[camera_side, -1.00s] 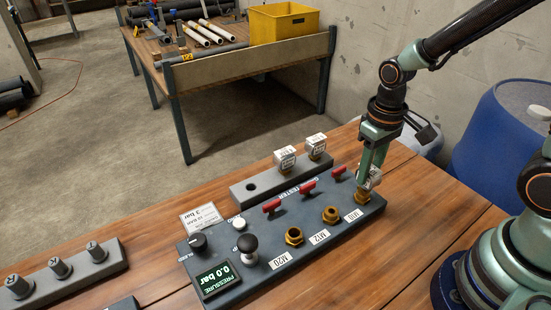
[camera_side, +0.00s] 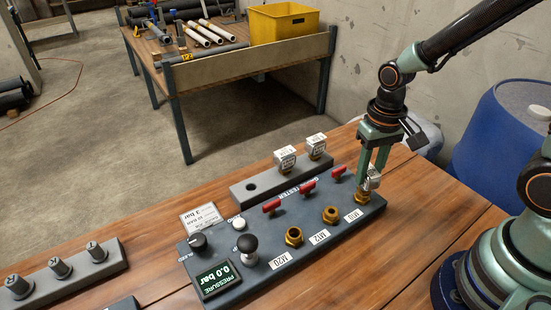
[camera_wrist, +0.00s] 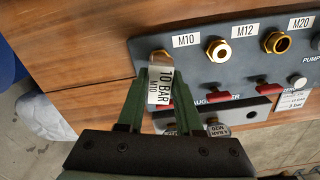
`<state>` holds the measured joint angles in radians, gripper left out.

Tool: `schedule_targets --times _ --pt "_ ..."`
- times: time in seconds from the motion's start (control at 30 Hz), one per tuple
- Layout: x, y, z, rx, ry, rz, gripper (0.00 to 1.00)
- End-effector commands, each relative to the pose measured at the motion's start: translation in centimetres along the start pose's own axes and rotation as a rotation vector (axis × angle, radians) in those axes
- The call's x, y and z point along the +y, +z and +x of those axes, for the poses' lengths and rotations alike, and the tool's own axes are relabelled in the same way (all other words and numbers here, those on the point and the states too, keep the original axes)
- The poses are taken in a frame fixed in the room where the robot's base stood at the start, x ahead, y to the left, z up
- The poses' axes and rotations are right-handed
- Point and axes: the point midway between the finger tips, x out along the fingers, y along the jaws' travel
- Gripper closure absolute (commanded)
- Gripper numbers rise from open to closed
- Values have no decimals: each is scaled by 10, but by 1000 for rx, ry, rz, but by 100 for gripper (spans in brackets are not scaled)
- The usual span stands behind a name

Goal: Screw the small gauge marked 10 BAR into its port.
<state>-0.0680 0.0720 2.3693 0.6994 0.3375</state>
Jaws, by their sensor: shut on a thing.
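The small gauge (camera_wrist: 160,88), a white-faced block printed 10 BAR and M10, is between the fingers of my gripper (camera_wrist: 158,97) in the wrist view. In the side view the gauge (camera_side: 374,179) is upright right over the brass port (camera_side: 362,197) by the M10 label, at the right end of the dark tester panel (camera_side: 225,262). My gripper (camera_side: 373,168) points down, shut on it. Its base meets the port, but I cannot tell how deep the thread sits.
Brass M12 (camera_side: 331,214) and M20 (camera_side: 294,237) ports are empty. Red valve handles (camera_side: 308,187) stand behind the ports. A grey rack (camera_side: 240,195) behind holds two more gauges and has one empty hole. The display (camera_side: 216,280) reads 0.0 bar.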

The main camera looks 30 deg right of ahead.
Motion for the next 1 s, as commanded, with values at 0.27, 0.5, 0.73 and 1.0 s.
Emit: schedule_targets --times 0.27,0.5,0.73,1.0 --pt "-1 0 0 1 0 250 100" --pt "-1 0 0 1 -1 260 100" --pt "-1 -1 0 1 -1 426 100" --pt "-1 -1 0 2 -1 735 100"
